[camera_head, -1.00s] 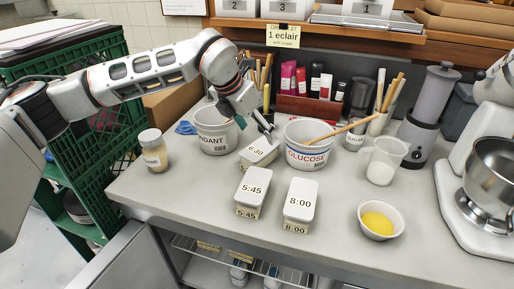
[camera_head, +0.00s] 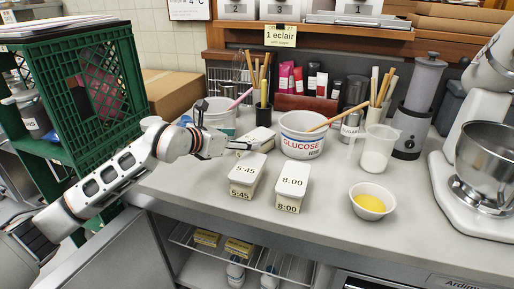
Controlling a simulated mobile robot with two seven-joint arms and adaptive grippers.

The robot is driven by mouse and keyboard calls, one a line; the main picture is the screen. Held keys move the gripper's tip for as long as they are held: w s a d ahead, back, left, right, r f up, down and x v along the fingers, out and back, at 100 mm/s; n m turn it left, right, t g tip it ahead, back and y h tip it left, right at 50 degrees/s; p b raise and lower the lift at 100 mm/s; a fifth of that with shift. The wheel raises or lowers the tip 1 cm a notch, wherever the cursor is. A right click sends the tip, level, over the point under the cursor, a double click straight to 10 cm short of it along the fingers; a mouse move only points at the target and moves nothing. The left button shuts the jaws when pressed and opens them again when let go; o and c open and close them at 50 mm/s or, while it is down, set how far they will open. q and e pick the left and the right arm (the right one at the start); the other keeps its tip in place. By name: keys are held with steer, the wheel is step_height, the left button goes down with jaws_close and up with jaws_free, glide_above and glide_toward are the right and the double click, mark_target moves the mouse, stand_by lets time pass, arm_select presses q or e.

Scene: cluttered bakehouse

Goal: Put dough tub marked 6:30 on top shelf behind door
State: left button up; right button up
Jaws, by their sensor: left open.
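The dough tub (camera_head: 262,136) that showed 6:30 on its lid a second ago stands on the counter, left of the glucose tub. Its marking is now largely hidden by my left gripper. My left gripper (camera_head: 246,148) is open, low over the counter, with its fingers pointing right at the tub's near left side. I cannot tell whether they touch it. Tubs marked 5:45 (camera_head: 244,171) and 8:00 (camera_head: 292,180) stand nearer. A wire shelf (camera_head: 222,241) shows in the open space under the counter, beside a grey panel (camera_head: 135,265). My right gripper is not in view.
The glucose tub (camera_head: 301,146) with a wooden spoon stands right of the 6:30 tub. A white tub (camera_head: 216,112) stands behind my gripper. A yellow-filled bowl (camera_head: 371,201), a jug (camera_head: 378,150) and a mixer (camera_head: 480,170) stand to the right. Green crates (camera_head: 95,110) stand at left.

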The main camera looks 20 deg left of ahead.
mark_target(253, 138)
arm_select(q)
steer(key=x, duration=0.7)
steer(key=shift+s+d+f+b, duration=0.1)
steer(key=shift+d+b, duration=0.05)
steer(key=shift+b, duration=0.25)
steer(key=shift+c, duration=0.4)
steer(key=c, duration=1.4)
steer(key=shift+c, duration=0.2)
